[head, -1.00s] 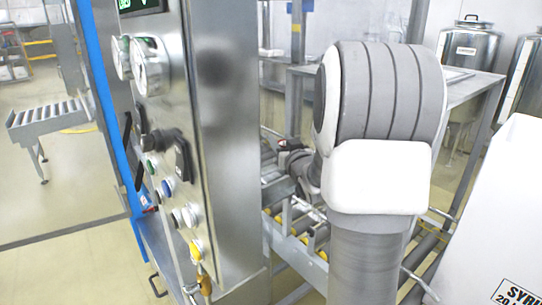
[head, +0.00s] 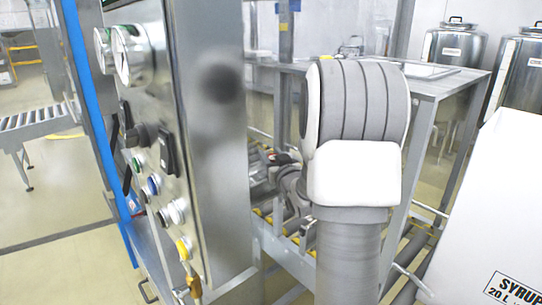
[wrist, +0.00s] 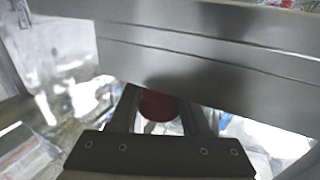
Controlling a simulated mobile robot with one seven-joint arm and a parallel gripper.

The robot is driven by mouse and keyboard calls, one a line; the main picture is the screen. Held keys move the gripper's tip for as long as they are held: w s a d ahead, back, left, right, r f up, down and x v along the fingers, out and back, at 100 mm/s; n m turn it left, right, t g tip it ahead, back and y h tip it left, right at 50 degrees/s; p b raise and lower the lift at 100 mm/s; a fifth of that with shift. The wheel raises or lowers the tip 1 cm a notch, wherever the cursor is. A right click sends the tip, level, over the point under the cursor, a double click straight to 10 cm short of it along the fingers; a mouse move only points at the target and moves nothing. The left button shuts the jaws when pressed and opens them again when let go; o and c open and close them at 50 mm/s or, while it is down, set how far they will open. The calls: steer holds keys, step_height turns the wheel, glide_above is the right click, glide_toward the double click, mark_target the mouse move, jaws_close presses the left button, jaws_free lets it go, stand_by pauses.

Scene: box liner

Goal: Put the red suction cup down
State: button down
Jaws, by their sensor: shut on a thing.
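The red suction cup (wrist: 158,105) is between the two fingers of my gripper (wrist: 160,112) in the wrist view. My gripper is shut on it. Only part of the cup shows; its upper side is cut off by a grey metal plate edge (wrist: 215,60) in front. Whether the cup touches that metal, I cannot tell. In the head view, my own arm stands in front, and neither the cup nor the fingertips can be made out.
A steel control cabinet (head: 222,150) with gauges and buttons stands close on the left. A roller conveyor (head: 285,225) and steel-framed table (head: 440,85) lie behind my arm. A white syrup box (head: 480,200) is at right. Steel tanks (head: 455,48) stand at the back.

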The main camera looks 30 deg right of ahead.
steer(key=shift+c, duration=1.8)
jaws_free()
steer(key=shift+r+p, duration=0.4)
steer(key=shift+p, duration=0.15)
steer(key=v, duration=1.2)
steer(key=shift+s+f, duration=0.1)
steer(key=shift+s, duration=0.05)
